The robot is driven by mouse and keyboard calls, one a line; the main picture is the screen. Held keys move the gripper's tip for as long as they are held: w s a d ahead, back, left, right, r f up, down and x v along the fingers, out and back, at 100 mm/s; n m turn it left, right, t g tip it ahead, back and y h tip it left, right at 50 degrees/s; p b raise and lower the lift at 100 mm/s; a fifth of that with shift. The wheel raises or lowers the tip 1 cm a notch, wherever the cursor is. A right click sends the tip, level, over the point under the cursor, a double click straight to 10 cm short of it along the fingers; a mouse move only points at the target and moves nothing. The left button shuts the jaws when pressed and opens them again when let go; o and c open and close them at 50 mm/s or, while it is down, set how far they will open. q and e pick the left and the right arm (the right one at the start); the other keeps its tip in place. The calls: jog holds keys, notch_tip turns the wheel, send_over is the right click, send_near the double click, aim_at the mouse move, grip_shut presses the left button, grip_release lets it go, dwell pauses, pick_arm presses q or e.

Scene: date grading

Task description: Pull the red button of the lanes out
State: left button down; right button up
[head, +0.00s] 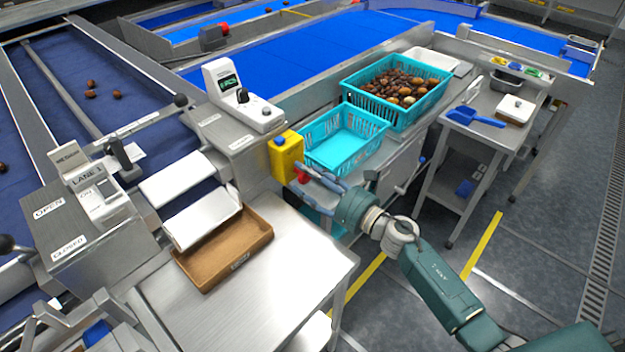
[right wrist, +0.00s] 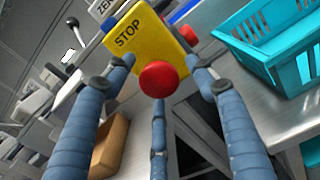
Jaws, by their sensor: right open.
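The red stop button (right wrist: 158,79) is a round red mushroom cap on the yellow box (right wrist: 127,32) marked STOP. In the head view, the yellow box (head: 284,160) stands at the table edge, and the red button (head: 302,176) shows partly behind my fingers. My right gripper (head: 318,180) is open at the button. In the right wrist view, the blue fingers of my right gripper (right wrist: 159,72) are spread around the red cap, on its left, right and below. I cannot tell whether they touch it. My left gripper does not show.
An empty turquoise crate (head: 345,137) stands just behind the yellow box. A crate of dates (head: 400,88) is behind it. A white control unit (head: 240,98) and a brown tray (head: 225,248) are to the left. Another red knob (right wrist: 189,35) shows beside the box.

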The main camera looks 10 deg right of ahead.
jog(key=v, duration=1.2)
jog(key=s+d+f+m+h, duration=0.1)
jog(key=d+f+m+h, duration=0.2)
jog(key=f+m, duration=0.4)
jog(key=d+f+m+h, duration=0.25)
jog(key=f+m, duration=0.25)
jog(key=f, duration=0.4)
jog(key=s+d+f+m+g+h, duration=0.2)
jog(key=s+f+m, duration=0.3)
jog(key=f, duration=0.4)
jog(key=s+d+f+m+g+h, duration=0.1)
jog(key=s+f+m+g, duration=0.1)
jog(key=s+f+m, duration=0.55)
jog(key=s+f+m+g+h, duration=0.2)
jog(key=s+f+m+g, duration=0.35)
jog(key=s+f, duration=0.8)
jog(key=s+a+f+m+g, duration=0.2)
jog(key=s+f+m, duration=0.2)
jog(key=s, duration=0.6)
jog(key=s+a+f+m+g, duration=0.2)
jog(key=s+a+f+m, duration=0.1)
jog(key=s, duration=0.7)
jog(key=shift+a+f+m, duration=0.35)
jog(key=shift+f+m, duration=0.15)
jog(key=shift+f, duration=0.45)
